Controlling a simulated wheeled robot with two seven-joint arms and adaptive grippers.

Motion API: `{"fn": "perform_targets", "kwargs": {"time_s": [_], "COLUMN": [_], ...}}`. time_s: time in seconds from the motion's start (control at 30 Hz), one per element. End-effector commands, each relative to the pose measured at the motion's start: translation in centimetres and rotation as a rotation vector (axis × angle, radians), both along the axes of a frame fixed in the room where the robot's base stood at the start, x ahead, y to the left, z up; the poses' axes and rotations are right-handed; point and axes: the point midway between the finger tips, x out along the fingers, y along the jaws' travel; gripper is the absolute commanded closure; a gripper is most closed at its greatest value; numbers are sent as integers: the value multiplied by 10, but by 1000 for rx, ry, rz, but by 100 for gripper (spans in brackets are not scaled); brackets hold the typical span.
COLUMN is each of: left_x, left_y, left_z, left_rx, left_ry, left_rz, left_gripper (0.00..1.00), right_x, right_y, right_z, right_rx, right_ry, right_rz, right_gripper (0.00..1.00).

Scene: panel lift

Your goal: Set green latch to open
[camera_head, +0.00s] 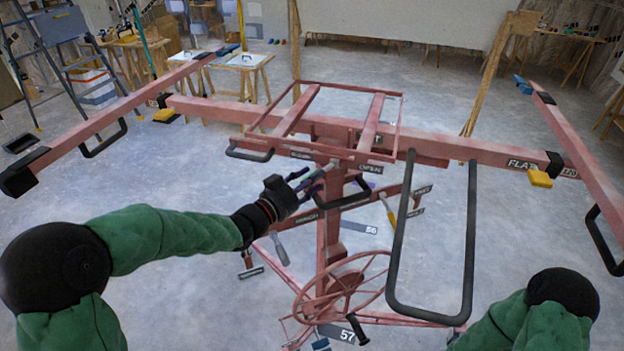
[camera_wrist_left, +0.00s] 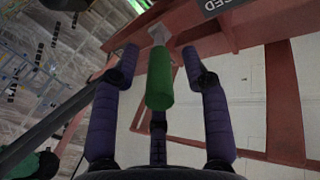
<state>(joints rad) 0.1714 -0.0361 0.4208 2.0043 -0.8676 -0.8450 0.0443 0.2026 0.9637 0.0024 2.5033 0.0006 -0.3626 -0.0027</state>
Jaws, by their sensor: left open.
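The green latch (camera_wrist_left: 159,78) is a rounded green handle on a pale metal mount under the red frame, in the left wrist view. It sits between the purple fingers of my left gripper (camera_wrist_left: 159,57), which are open on either side of it with visible gaps. In the head view my left gripper (camera_head: 303,184) reaches the centre post of the red panel lift (camera_head: 335,130), just below the top cradle. I cannot make out the latch there. An OPEN label (camera_head: 371,169) is right of the gripper. A label ending in "SED" (camera_wrist_left: 222,4) shows in the wrist view. My right gripper is out of view.
A black loop handle (camera_head: 470,240) hangs on the right of the lift. A red handwheel (camera_head: 345,285) is below, and a yellow-handled lever (camera_head: 388,210) is right of the post. Long red arms spread to both sides. A stepladder (camera_head: 50,60) stands at the far left.

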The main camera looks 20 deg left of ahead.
Motion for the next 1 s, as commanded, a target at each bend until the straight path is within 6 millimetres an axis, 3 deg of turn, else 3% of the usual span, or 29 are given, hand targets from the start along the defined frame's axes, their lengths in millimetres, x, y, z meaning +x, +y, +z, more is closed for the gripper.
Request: {"fn": "perform_targets", "kwargs": {"time_s": [0.4, 0.57, 1.0], "left_x": [7, 7, 6], "left_y": [-4, -3, -4], "left_z": [0, 0, -2], "left_rx": [0, 0, 0], "left_ry": [1, 1, -2], "left_rz": [0, 0, 26], "left_gripper": [54, 100, 100], "right_x": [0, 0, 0], "right_y": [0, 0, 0], "right_z": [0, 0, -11], "right_rx": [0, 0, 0], "right_ry": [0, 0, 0], "right_rz": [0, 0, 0], "right_gripper": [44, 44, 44]}}
